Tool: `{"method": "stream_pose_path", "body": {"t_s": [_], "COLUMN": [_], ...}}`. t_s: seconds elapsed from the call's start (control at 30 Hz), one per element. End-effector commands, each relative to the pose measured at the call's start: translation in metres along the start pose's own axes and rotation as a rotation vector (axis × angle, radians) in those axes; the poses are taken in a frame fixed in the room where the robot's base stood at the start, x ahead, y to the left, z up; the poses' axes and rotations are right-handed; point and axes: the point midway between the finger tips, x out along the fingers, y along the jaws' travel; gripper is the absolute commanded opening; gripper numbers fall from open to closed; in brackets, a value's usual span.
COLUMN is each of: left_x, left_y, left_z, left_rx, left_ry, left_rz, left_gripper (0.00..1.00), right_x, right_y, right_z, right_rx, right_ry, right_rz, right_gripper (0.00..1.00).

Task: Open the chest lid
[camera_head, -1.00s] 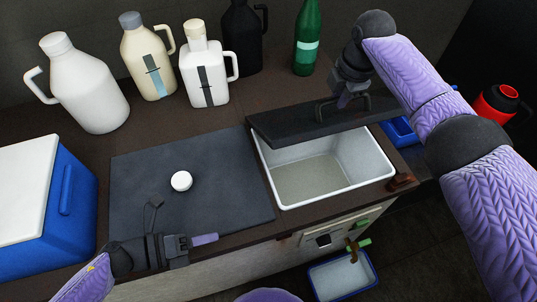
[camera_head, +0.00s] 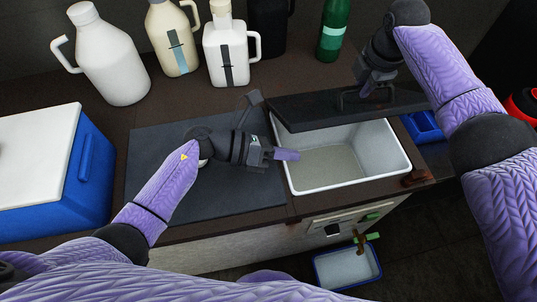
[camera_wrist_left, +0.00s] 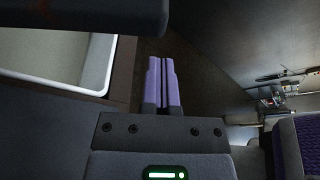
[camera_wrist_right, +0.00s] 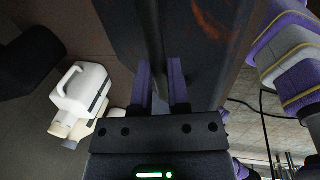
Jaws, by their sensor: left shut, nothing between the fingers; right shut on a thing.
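The chest (camera_head: 348,181) is a white-lined box set into the counter, with its opening in plain view. Its dark lid (camera_head: 315,112) is raised at the back of the opening and tilted. My right gripper (camera_head: 368,90) is shut on the lid handle (camera_head: 345,100); the right wrist view shows the handle between its fingers (camera_wrist_right: 160,85). My left gripper (camera_head: 288,155) is shut and empty by the chest's left rim. In the left wrist view its fingers (camera_wrist_left: 163,82) are together beside the white rim (camera_wrist_left: 100,68), with a dark edge, seemingly the lid's (camera_wrist_left: 80,14), above.
A dark mat (camera_head: 235,200) covers the counter left of the chest, under my left arm. A blue cooler (camera_head: 90,185) stands at left. Several jugs (camera_head: 110,60) and a green bottle (camera_head: 331,35) line the back. A tray (camera_head: 345,268) sits low in front.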

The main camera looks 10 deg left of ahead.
Motion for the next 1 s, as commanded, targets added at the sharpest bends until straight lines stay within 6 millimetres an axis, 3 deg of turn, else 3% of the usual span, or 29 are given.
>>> {"method": "stream_pose_path", "body": {"t_s": [0.2,0.57,0.8,1.0], "left_x": [-0.008,-0.01,-0.017,-0.017], "left_y": [0.0,0.0,0.0,0.001], "left_z": [0.021,0.024,0.043,0.045], "left_rx": [-0.002,-0.004,-0.056,-0.056], "left_ry": [0.0,0.001,-0.001,-0.009], "left_rz": [0.0,0.0,-0.018,-0.015], "left_gripper": [0.0,0.0,0.0,0.0], "right_x": [0.002,0.001,0.002,0.003], "right_y": [0.001,0.001,0.0,-0.002], "right_z": [-0.002,-0.002,-0.001,-0.001], "right_rx": [-0.003,-0.003,-0.003,-0.002], "right_ry": [0.003,0.003,0.003,0.003], "right_rz": [0.004,0.004,0.002,-0.008], "right_gripper": [0.0,0.0,0.0,0.0]}}
